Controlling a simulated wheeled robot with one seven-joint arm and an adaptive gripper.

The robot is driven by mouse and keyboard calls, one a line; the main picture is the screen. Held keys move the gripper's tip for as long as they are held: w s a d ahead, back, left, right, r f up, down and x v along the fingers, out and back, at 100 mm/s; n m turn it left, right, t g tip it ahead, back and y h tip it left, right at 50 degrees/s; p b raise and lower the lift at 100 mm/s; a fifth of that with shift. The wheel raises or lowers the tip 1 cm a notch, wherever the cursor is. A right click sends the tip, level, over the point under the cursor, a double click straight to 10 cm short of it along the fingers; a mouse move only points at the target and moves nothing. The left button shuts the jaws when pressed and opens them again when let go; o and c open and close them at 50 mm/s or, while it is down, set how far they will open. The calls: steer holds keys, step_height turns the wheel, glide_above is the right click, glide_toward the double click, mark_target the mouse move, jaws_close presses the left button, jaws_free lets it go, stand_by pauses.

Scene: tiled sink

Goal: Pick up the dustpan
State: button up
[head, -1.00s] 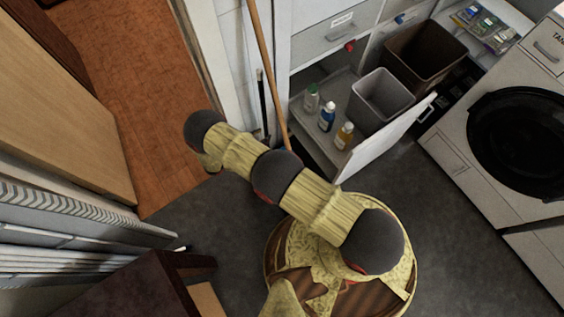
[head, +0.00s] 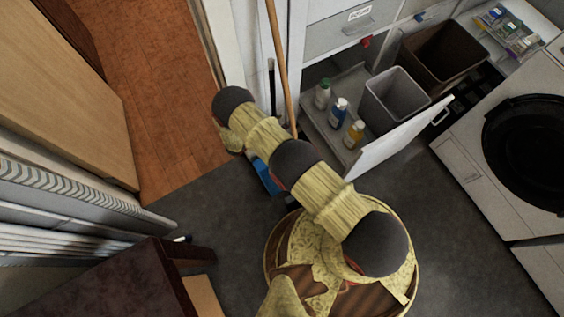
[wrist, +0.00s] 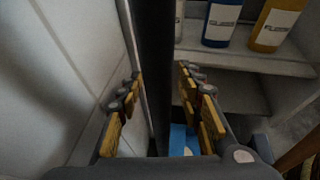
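A long black shaft (wrist: 157,60) stands upright between the fingers of my gripper (wrist: 160,76) in the wrist view. The fingers are open on either side of it, with a visible gap on the right; contact on the left is unclear. A blue part (wrist: 181,139) shows low behind the right finger. In the head view, a thin black handle (head: 271,85) stands by the wall, and a blue piece (head: 266,177) at floor level is partly hidden by my arm. These look like the dustpan's handle and pan. My gripper is hidden under my arm in the head view.
A wooden pole (head: 279,60) leans close beside the black handle. An open pull-out drawer (head: 385,150) holds several bottles (head: 339,110) and a grey bin (head: 394,97). A white tiled wall (wrist: 65,70) is close on the left in the wrist view. Dark floor lies clear around my base.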

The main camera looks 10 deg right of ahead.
steer(key=shift+c, duration=0.8)
steer(key=c, duration=0.7)
jaws_close()
